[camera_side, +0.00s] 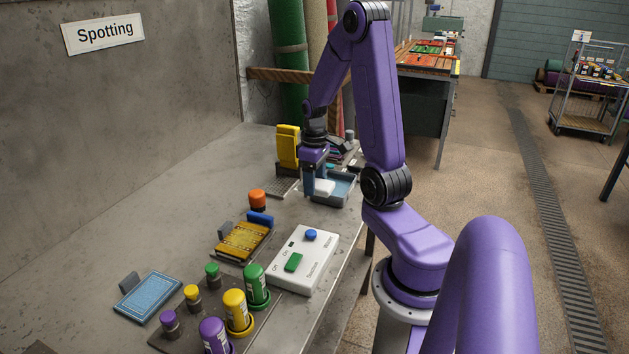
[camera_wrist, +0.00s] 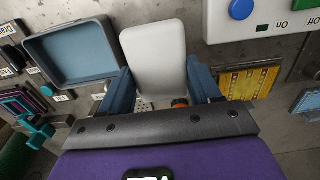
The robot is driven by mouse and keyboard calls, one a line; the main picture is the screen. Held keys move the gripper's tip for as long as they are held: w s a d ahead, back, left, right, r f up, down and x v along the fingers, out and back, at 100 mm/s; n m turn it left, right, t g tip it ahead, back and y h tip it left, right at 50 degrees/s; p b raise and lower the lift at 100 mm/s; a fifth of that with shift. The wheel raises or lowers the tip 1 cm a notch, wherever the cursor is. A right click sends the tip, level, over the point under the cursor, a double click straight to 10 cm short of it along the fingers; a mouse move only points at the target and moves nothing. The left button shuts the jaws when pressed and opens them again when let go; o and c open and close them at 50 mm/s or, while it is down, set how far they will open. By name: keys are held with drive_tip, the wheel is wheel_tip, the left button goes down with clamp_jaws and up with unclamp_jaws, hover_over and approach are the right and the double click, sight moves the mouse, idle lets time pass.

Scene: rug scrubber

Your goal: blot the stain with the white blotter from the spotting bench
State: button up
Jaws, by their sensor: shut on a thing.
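My gripper (camera_side: 316,182) is over the far part of the grey bench, shut on the white blotter (camera_side: 324,187). In the wrist view my gripper's (camera_wrist: 160,82) two blue fingers press on either side of the white blotter (camera_wrist: 154,48), a flat rounded pad. The blotter is beside or over a blue-grey tray (camera_side: 343,189); I cannot tell if it touches it. A yellow striped rug sample (camera_side: 243,241) lies in a holder nearer the camera, and a light blue rug sample (camera_side: 148,297) lies further left. I cannot make out the stain on either.
A white control box (camera_side: 304,259) with blue and green buttons is at the bench's right edge. Several capped bottles, including a green one (camera_side: 256,285), stand at the near end. A yellow upright object (camera_side: 288,147) stands behind my gripper.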

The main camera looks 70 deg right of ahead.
drive_tip(key=w+a+n, duration=0.7)
drive_tip(key=n, duration=1.1)
approach(243, 240)
drive_tip(key=shift+w+f, duration=0.1)
drive_tip(key=shift+w, duration=0.15)
drive_tip(key=shift+f, duration=2.65)
drive_tip(key=shift+f, duration=0.65)
drive_tip(key=shift+s+f, duration=0.15)
drive_tip(key=shift+s, duration=0.05)
idle(0.6)
idle(0.4)
drive_tip(key=shift+w+r, duration=0.2)
drive_tip(key=shift+r, duration=3.45)
